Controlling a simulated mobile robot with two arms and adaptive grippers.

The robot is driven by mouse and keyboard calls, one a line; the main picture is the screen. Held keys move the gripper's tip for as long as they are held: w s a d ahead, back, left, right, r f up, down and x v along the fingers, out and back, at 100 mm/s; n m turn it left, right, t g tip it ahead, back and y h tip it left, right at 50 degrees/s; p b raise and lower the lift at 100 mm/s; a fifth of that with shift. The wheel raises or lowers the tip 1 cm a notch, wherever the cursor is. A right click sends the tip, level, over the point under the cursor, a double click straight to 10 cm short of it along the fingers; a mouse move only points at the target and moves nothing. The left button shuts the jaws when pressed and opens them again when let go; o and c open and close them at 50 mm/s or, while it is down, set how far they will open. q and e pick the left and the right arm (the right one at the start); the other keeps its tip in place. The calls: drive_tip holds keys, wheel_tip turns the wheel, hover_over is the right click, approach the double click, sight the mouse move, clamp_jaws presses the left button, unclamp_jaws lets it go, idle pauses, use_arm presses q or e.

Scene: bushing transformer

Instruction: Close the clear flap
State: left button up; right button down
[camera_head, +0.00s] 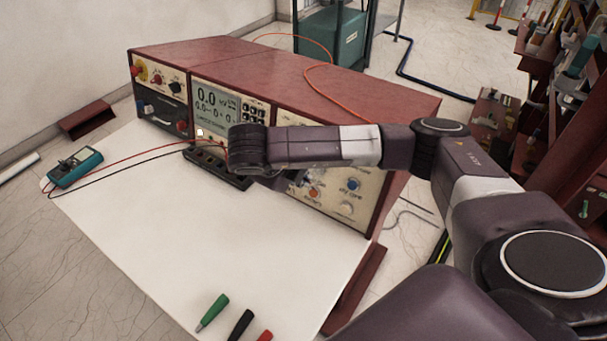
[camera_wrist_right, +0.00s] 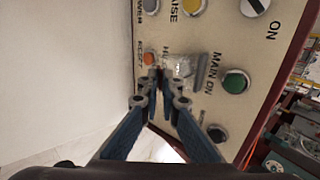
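The clear flap (camera_wrist_right: 183,64) shows in the right wrist view as a small see-through piece on the cream control panel (camera_wrist_right: 205,25), between an orange button and a green knob. It seems to stand out from the panel; its exact angle is hard to tell. My right gripper (camera_wrist_right: 160,76) has its blue fingers drawn together, tips right beside the flap's left side. I cannot tell whether they touch it, and nothing is clearly gripped. In the head view my right arm crosses in front of the panel and hides most of the gripper and flap. My left gripper is out of view.
The red test cabinet (camera_head: 290,75) stands on a white table (camera_head: 190,235). A teal multimeter (camera_head: 76,166) with leads lies at the left; green, black and red plugs (camera_head: 240,324) lie at the front. The table's middle is clear. A cluttered shelf stands at the right.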

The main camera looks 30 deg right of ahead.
wheel_tip(320, 180, down, 6)
drive_tip(key=w+d+t+h+p, duration=0.1)
drive_tip(key=t+h+p, duration=0.3)
drive_tip(key=h, duration=0.5)
drive_tip(key=shift+d+r+h+p, duration=0.25)
drive_tip(key=shift+d+h+p, duration=0.25)
drive_tip(key=shift+p, duration=0.45)
drive_tip(key=shift+d, duration=0.15)
drive_tip(key=c, duration=2.2)
unclamp_jaws()
drive_tip(key=shift+d+f, duration=0.1)
drive_tip(key=shift+o, duration=0.2)
